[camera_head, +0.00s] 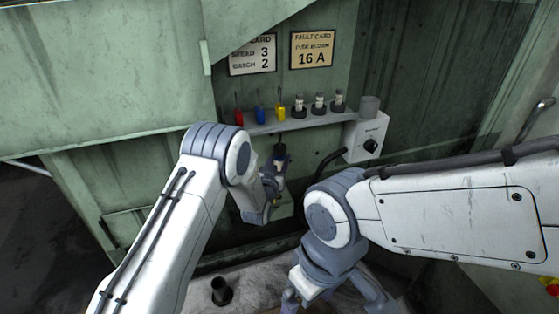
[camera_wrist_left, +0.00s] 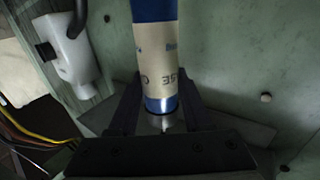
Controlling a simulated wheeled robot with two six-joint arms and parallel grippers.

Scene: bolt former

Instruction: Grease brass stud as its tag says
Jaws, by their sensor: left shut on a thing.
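My left gripper (camera_head: 280,163) is in front of the green machine, just below the shelf. In the left wrist view its jaws (camera_wrist_left: 160,115) are shut on a blue cylinder (camera_wrist_left: 155,105) with a cream label (camera_wrist_left: 157,55). The label's lettering shows only in part, and I cannot read the whole word. The cylinder's far end is outside that view. My right gripper (camera_head: 338,292) is low in the head view, with its fingertips cut off by the bottom edge. I cannot make out a brass stud or its tag in either view.
Two cards (camera_head: 252,54) (camera_head: 312,49) hang above. A black post (camera_head: 221,291) stands below.

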